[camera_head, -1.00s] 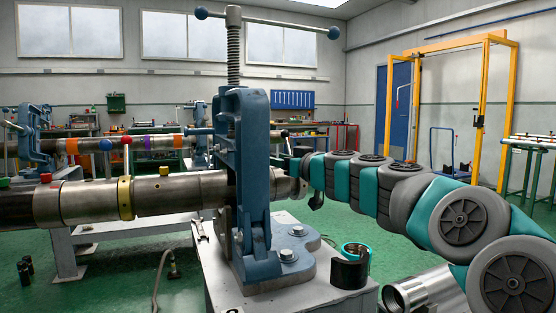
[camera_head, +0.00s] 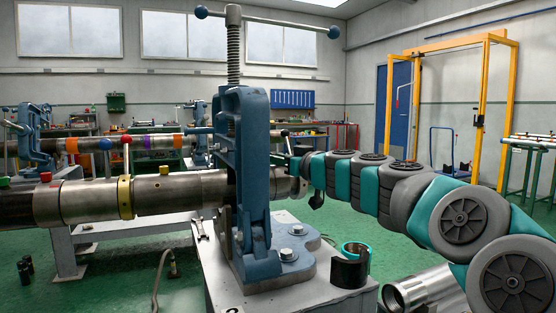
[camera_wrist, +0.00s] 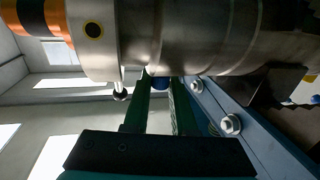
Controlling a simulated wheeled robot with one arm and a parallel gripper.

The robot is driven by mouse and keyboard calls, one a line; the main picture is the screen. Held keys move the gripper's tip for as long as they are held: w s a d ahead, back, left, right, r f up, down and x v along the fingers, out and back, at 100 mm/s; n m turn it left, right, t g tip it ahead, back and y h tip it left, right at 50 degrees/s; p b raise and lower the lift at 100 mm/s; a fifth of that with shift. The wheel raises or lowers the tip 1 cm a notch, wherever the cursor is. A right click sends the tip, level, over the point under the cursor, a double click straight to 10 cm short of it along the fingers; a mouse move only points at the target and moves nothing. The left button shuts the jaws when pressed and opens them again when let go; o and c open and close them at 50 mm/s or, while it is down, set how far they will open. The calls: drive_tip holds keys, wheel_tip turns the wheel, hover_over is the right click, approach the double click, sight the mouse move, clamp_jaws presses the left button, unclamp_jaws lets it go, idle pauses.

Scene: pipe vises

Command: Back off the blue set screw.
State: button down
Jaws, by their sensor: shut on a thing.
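The steel pipe (camera_head: 183,193) runs across the head view, clamped in a blue vise (camera_head: 252,190). In the wrist view the pipe (camera_wrist: 200,35) fills the top. A dark blue screw head (camera_wrist: 160,82), seen against the pipe's edge, is between the tips of my two green fingers. My gripper (camera_wrist: 161,88) is shut on this blue set screw. The fingers partly hide it, and its thread cannot be seen.
A ball-ended pin (camera_wrist: 120,92) stands left of my fingers in the wrist view. A blue frame with bolts (camera_wrist: 229,124) lies close on the right. In the head view a red-knobbed lever (camera_head: 127,140) and a blue-knobbed lever (camera_head: 106,145) rise at the pipe, left of the vise.

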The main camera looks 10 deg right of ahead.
drive_tip(key=shift+d+b, duration=0.1)
drive_tip(key=shift+b, duration=0.2)
